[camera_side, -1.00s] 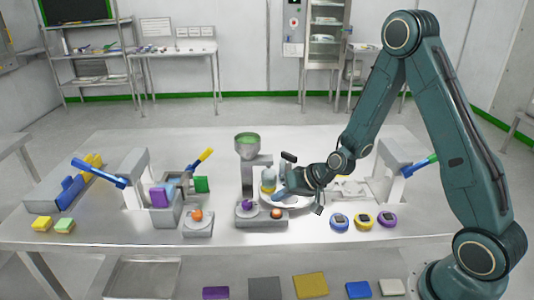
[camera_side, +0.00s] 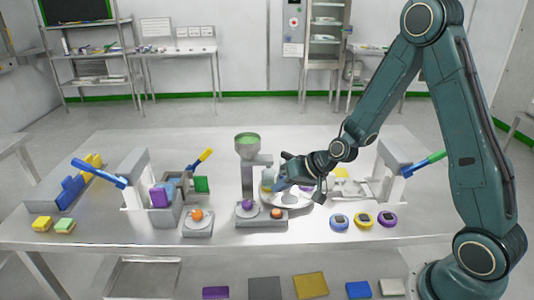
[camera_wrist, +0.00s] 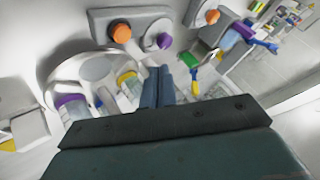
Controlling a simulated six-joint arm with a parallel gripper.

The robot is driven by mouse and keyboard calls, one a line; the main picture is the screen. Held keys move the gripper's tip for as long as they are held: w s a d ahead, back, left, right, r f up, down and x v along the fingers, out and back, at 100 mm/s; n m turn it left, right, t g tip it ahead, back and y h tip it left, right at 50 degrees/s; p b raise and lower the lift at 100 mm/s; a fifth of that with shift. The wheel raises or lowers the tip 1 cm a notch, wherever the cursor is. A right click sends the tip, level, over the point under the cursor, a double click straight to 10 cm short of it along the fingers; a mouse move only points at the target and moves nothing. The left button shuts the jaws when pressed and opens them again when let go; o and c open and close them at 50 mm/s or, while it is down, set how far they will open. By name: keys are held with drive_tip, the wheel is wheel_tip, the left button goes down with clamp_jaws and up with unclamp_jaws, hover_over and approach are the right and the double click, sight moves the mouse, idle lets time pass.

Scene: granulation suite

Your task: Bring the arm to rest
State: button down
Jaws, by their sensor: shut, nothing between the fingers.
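My gripper (camera_side: 280,184) is shut and empty in the side view. It is over the round white turntable-like dish (camera_side: 290,201) at the middle of the table, right of the green-topped funnel stand (camera_side: 247,150). In the wrist view its two blue-grey fingers (camera_wrist: 158,76) are together, with nothing between them. A pale vessel with a yellow band (camera_side: 267,178) stands by the fingertips and is partly hidden; whether they touch it I cannot tell.
A grey box with purple and orange knobs (camera_side: 261,216) sits in front of the dish. Three round timers (camera_side: 363,220) lie to the right. A press with a green-tipped lever (camera_side: 395,165) stands behind them. A blue-levered press (camera_side: 135,170) stands left.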

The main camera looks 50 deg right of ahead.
drive_tip(key=s+a+r+n+g+h, duration=0.1)
drive_tip(key=s+a+r+n+g, duration=0.2)
drive_tip(key=s+r, duration=0.9)
drive_tip(key=s+r+h, duration=0.1)
drive_tip(key=s+r, duration=0.3)
drive_tip(key=s, duration=0.3)
drive_tip(key=s+d+r+n+h, duration=0.1)
drive_tip(key=s+r, duration=0.3)
drive_tip(key=s, duration=0.4)
drive_tip(key=shift+d+n, duration=0.2)
drive_tip(key=shift+n, duration=0.1)
drive_tip(key=shift+w+r, duration=0.1)
drive_tip(key=shift+w, duration=0.15)
idle(2.4)
drive_tip(key=w+f+m+t+y, duration=0.1)
drive_tip(key=w+f, duration=0.4)
drive_tip(key=w, duration=0.4)
drive_tip(key=w+d+f+m+t+y, duration=0.1)
drive_tip(key=w+f+m, duration=0.1)
drive_tip(key=w+f, duration=0.4)
drive_tip(key=w+f+m+t+y, duration=0.1)
drive_tip(key=w+f, duration=0.5)
drive_tip(key=w, duration=0.5)
drive_tip(key=shift+w+d+m, duration=0.35)
drive_tip(key=shift+d+m, duration=0.05)
